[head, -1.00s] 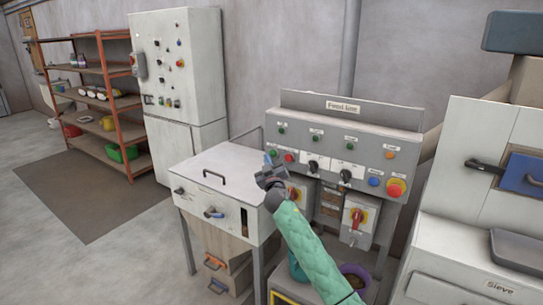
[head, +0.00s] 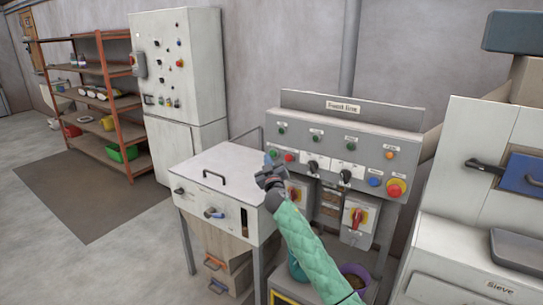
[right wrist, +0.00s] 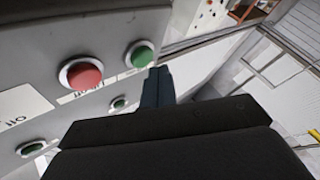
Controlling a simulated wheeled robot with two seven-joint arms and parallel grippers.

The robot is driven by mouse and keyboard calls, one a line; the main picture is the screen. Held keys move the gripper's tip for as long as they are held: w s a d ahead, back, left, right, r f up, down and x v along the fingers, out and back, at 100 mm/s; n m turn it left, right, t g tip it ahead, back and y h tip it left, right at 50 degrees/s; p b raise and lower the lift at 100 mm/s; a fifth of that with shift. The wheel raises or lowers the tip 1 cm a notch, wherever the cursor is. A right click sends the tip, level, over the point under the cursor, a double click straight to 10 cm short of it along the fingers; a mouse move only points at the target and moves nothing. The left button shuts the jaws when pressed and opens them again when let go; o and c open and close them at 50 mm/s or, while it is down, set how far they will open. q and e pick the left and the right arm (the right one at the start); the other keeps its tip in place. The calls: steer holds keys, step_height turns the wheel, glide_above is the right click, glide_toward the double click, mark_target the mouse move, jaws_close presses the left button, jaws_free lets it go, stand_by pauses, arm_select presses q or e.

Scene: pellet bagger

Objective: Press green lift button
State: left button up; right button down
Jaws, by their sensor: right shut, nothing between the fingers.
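The control panel (head: 375,149) has a green button (head: 273,153) at its lower left, with a red button (head: 289,158) just right of it. In the right wrist view the green button (right wrist: 141,55) sits beside the larger-looking red button (right wrist: 80,74); the label under them is partly hidden and unreadable. My right gripper (head: 268,162) is in front of the panel's left end, close to the green button. Its fingers (right wrist: 157,85) are shut and empty, with their tips just below the green button. I cannot tell whether they touch it. My left gripper is not in view.
More green indicators (head: 316,139) line the panel's upper row. A blue button (head: 375,182) and a red emergency stop (head: 396,187) are at its right. A white bin cabinet (head: 225,172) stands left of the panel, and a sieve machine (head: 465,240) stands to the right.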

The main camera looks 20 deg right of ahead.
steer(key=shift+w+d, duration=0.15)
stand_by(0.5)
steer(key=shift+w+d, duration=0.15)
steer(key=shift+d, duration=0.05)
steer(key=shift+w+d+b, duration=0.15)
steer(key=shift+d+b, duration=0.1)
steer(key=shift+b, duration=0.2)
stand_by(0.5)
steer(key=shift+a, duration=0.1)
steer(key=shift+s+a, duration=0.5)
steer(key=shift+a, duration=0.1)
steer(key=shift+s+a, duration=0.95)
steer(key=shift+a, duration=0.2)
steer(key=shift+s+a, duration=0.9)
steer(key=shift+a, duration=0.25)
